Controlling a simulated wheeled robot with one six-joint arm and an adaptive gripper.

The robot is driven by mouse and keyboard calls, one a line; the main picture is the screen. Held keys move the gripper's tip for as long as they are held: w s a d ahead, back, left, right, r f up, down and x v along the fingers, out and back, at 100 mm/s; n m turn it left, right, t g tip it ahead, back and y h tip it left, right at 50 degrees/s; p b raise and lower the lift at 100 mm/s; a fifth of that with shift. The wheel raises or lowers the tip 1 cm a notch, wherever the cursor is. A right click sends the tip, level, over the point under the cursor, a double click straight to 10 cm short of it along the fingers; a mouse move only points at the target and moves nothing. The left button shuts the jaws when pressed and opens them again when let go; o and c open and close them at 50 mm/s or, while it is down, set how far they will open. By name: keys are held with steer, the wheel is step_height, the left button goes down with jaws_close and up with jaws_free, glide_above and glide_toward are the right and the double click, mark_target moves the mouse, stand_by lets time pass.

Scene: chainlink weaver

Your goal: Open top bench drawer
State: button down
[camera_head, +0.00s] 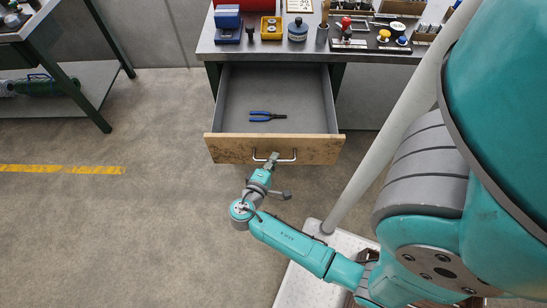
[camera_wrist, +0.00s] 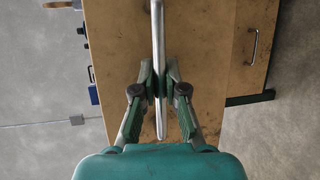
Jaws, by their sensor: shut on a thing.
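The top bench drawer (camera_head: 233,148) is pulled well out from under the bench, with its grey inside showing. Its wooden front also fills much of the wrist view (camera_wrist: 205,40). A metal bar handle (camera_head: 284,159) runs across the drawer front, and it also shows in the wrist view (camera_wrist: 158,30). My gripper (camera_head: 270,163) is at the handle; in the wrist view its fingers (camera_wrist: 159,88) are shut on the bar from both sides. Blue-handled pliers (camera_head: 266,116) lie in the drawer, which otherwise looks empty.
Another table (camera_head: 65,65) stands at the left. The floor left of the drawer is clear, with a yellow line (camera_head: 60,169).

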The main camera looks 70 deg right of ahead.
steer(key=c, duration=1.2)
jaws_free()
steer(key=shift+a, duration=0.15)
steer(key=a+r, duration=0.2)
steer(key=a, duration=0.9)
steer(key=shift+a, duration=0.3)
steer(key=shift+r, duration=0.1)
